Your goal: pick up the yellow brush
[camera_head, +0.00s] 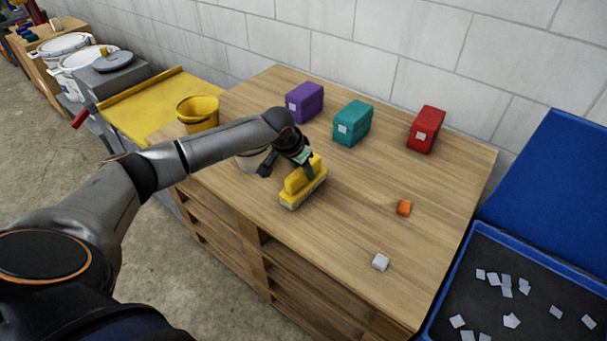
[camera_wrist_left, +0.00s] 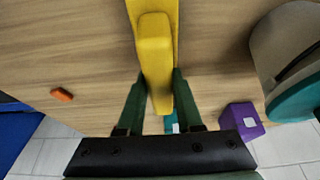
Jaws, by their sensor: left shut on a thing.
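The yellow brush (camera_head: 303,184) is on or just above the wooden workbench, near its left front edge; I cannot tell whether it touches the top. It has a yellow body and handle with a pale underside. My left gripper (camera_head: 290,162) reaches it from behind and above, shut on its handle. In the left wrist view the brush (camera_wrist_left: 155,55) runs up from between the two green fingers of my left gripper (camera_wrist_left: 158,98). My right gripper is in neither view.
Purple (camera_head: 304,102), teal (camera_head: 351,123) and red (camera_head: 426,129) boxes stand along the back of the workbench (camera_head: 340,235). An orange block (camera_head: 404,207) and a grey block (camera_head: 380,261) lie to the right. A yellow bucket (camera_head: 198,113) is left; a blue tray (camera_head: 436,318) is right.

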